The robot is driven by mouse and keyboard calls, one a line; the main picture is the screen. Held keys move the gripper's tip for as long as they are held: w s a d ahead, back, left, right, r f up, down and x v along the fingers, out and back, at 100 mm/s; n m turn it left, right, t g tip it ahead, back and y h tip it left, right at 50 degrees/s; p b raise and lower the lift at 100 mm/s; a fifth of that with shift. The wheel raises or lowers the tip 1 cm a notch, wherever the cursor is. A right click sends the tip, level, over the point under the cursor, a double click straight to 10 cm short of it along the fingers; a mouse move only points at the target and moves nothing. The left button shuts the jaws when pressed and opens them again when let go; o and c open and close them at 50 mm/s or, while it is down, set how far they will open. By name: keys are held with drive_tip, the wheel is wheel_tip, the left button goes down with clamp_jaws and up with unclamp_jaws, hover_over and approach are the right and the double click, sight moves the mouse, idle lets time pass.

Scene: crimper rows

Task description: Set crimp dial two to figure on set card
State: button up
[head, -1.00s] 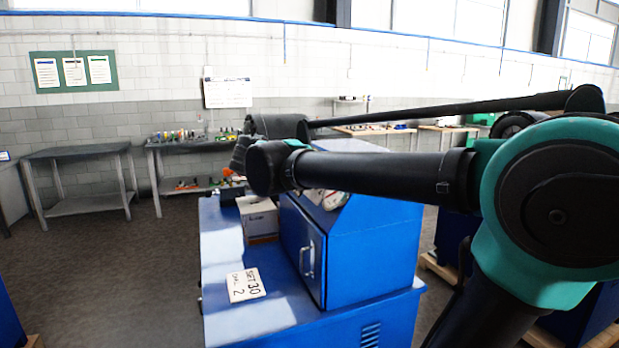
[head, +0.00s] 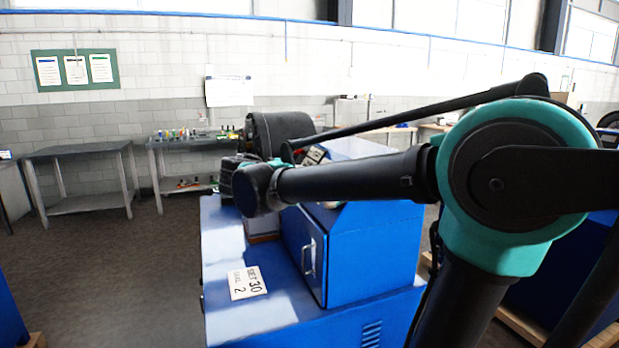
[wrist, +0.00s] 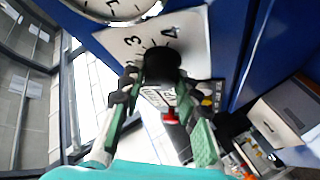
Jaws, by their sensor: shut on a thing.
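The set card (head: 247,282) lies on the blue bench top in the head view and reads "SET 30" and "DIAL 2". In the wrist view a black round knob (wrist: 162,64) stands on a white dial plate (wrist: 196,37) with figures, 3 and 4 among them. My gripper (wrist: 158,82) has its green-padded fingers on either side of this knob, shut on it. The knob's pointer and the dial's number cannot be made out. In the head view my arm hides the gripper and the dial.
The blue cabinet (head: 352,262) with a door handle stands on the bench beside the card. In the wrist view a round white gauge (wrist: 112,6) is above the dial and a red button (wrist: 170,116) below it. A white box (wrist: 274,124) sits at the right.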

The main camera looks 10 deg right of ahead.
drive_tip(key=shift+f, duration=0.1)
drive_tip(key=o, duration=1.2)
drive_tip(key=shift+c, duration=0.2)
drive_tip(key=v, duration=1.2)
